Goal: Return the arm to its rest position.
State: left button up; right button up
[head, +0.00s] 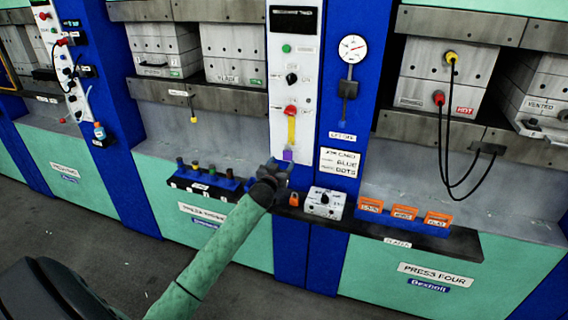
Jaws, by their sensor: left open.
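My left arm, with a green sleeve, reaches up from the bottom left of the head view. My left gripper (281,169) is open at the end of it, in front of the dark shelf on the blue column between two presses. It appears empty. It is close to a purple piece at the foot of a yellow strip (291,130) on the white control panel (294,70). I cannot tell whether it touches that piece. My right gripper is not in view.
A rack with several coloured-top items (205,180) stands just left of the gripper. A white box with a knob (325,203) and orange card holders (404,213) sit to the right on the shelf. Black cables (450,130) hang at the right press. The floor (50,235) is bare at lower left.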

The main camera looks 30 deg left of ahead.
pick_arm(q)
jog(key=shift+b+v, duration=0.3)
jog(key=shift+v, duration=0.95)
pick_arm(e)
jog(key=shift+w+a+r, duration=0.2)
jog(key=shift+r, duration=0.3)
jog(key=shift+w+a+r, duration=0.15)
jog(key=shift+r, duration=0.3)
